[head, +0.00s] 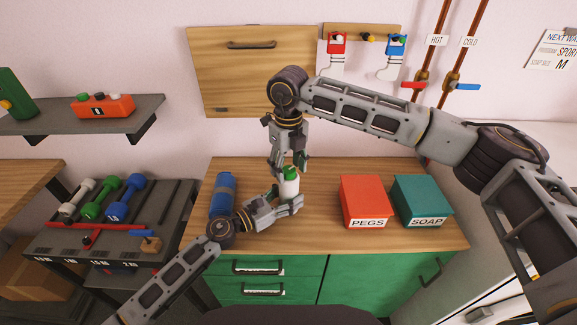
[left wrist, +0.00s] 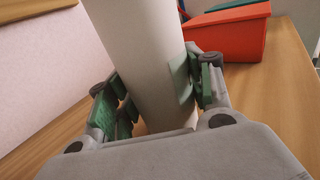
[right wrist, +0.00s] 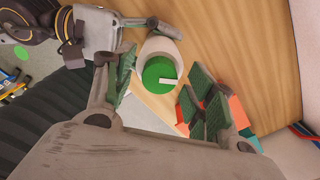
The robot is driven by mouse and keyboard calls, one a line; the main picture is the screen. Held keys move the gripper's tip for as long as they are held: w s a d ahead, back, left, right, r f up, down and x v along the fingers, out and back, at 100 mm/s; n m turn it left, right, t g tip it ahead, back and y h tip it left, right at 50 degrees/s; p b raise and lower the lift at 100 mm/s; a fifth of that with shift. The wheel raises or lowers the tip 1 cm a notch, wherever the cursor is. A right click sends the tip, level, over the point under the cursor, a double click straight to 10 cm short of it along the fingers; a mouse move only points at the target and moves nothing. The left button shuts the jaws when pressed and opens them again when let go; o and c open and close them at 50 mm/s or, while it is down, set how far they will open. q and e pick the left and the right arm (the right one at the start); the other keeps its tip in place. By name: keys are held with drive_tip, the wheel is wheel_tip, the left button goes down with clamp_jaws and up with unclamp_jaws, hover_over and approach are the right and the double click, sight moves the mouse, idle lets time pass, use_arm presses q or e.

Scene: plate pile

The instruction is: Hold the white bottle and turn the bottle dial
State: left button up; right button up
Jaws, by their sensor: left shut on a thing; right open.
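The white bottle (head: 289,189) stands upright on the wooden counter, with a green dial (head: 291,172) on top. It also shows in the left wrist view (left wrist: 140,50), where its top is out of frame. My left gripper (head: 293,204) is shut on the bottle's body from the front, with green pads on both sides of it. My right gripper (head: 289,164) points down above the bottle. In the right wrist view the green dial (right wrist: 160,74), with a white pointer bar, lies between the open fingers (right wrist: 165,95), apart from both.
A red PEGS box (head: 365,203) and a teal SOAP box (head: 422,203) stand to the right. A wooden board (head: 230,80) hangs on the wall behind. The counter between bottle and PEGS box is clear.

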sight(289, 170)
drive_tip(key=shift+r, duration=0.1)
use_arm(q)
drive_tip(key=shift+a, duration=0.1)
use_arm(e)
wheel_tip(289, 170, up, 12)
idle(0.6)
use_arm(q)
drive_tip(key=o, duration=1.4)
drive_tip(key=shift+s+a, duration=0.1)
drive_tip(key=shift+a, duration=0.05)
drive_tip(key=shift+v, duration=5.8)
drive_tip(key=shift+s, duration=0.15)
use_arm(e)
drive_tip(key=shift+s, duration=0.15)
